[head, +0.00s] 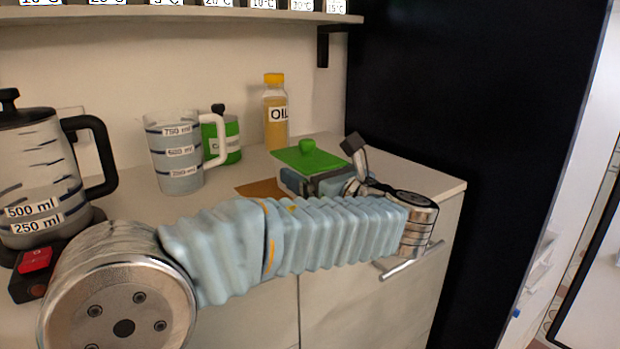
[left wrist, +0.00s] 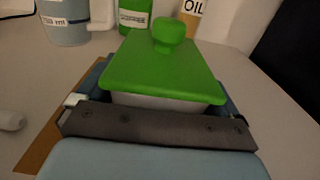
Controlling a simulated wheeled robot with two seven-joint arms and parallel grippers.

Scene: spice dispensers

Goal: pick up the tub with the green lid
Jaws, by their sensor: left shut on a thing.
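The tub with the green lid (head: 308,158) is at the right part of the counter, by its front edge. Its square green lid with a round knob also shows in the left wrist view (left wrist: 165,75), with a strip of pale tub wall under it. My left gripper (head: 322,184) is shut on the tub, just under the lid. The fingers are mostly hidden behind the lid and my arm. I cannot tell whether the tub is lifted off the surface. My right gripper is not in view.
A brown board (head: 260,188) lies beneath the tub area. Behind stand a measuring jug (head: 176,160), a green canister (head: 231,140) and an oil bottle (head: 276,115). A kettle (head: 35,170) is at left. A shelf (head: 180,13) hangs above. A dark panel (head: 470,100) borders the right.

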